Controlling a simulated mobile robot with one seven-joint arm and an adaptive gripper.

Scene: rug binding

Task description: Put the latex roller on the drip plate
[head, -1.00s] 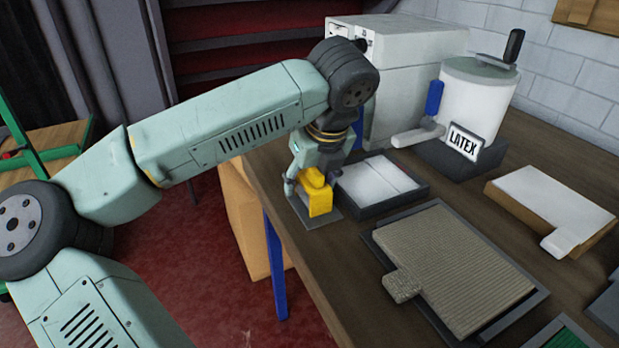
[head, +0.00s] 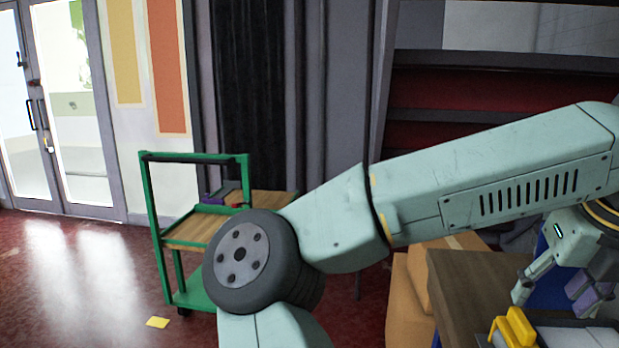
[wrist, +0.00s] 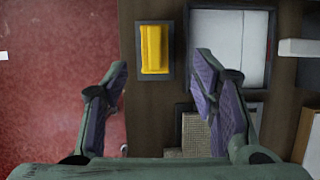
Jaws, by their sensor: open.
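The yellow piece that looks like the latex roller (wrist: 154,49) rests on a small grey plate, the likely drip plate (wrist: 154,78), at the table's left edge. In the head view the yellow piece (head: 515,328) shows at the bottom edge. My gripper (wrist: 160,65) is open and empty above it, with one finger on each side and a gap to both. In the head view my gripper (head: 556,300) hangs over the table corner, above and apart from the yellow piece.
A dark-rimmed tray with a white inside (wrist: 228,50) lies just right of the plate. A beige woven rug piece (wrist: 195,135) is nearer, partly behind a finger. A white bar (wrist: 298,48) juts in at right. A green trolley (head: 200,240) stands on the red floor.

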